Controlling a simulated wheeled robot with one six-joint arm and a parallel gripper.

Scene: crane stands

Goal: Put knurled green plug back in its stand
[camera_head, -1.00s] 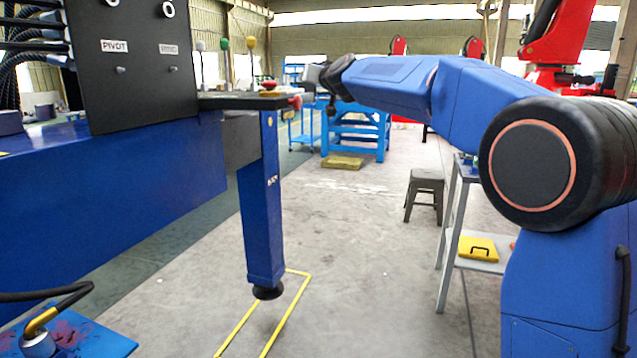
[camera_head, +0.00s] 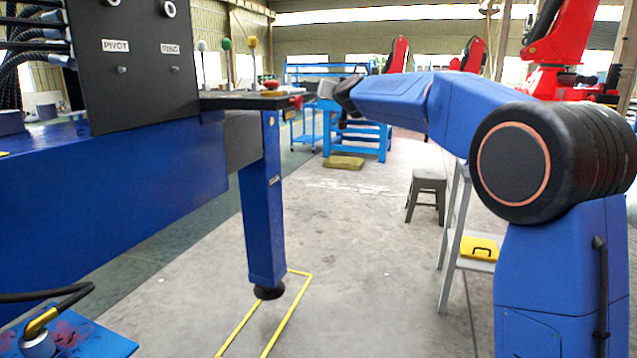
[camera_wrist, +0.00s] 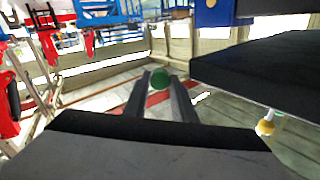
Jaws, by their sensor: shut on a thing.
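The green plug (camera_wrist: 159,78) shows as a round green end in the wrist view, between the two fingers of my gripper (camera_wrist: 160,88). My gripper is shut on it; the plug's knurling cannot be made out. In the head view my dark wrist (camera_head: 347,95) is right of the black shelf (camera_head: 235,102), apart from it in the picture; the fingers and plug cannot be made out there. The plug's stand cannot be told for certain in either view.
The black panel (camera_head: 130,65) stands above the blue bench (camera_head: 120,180) at left. A dark slab (camera_wrist: 265,75) fills the wrist view's right side. A stool (camera_head: 427,185) stands on open floor.

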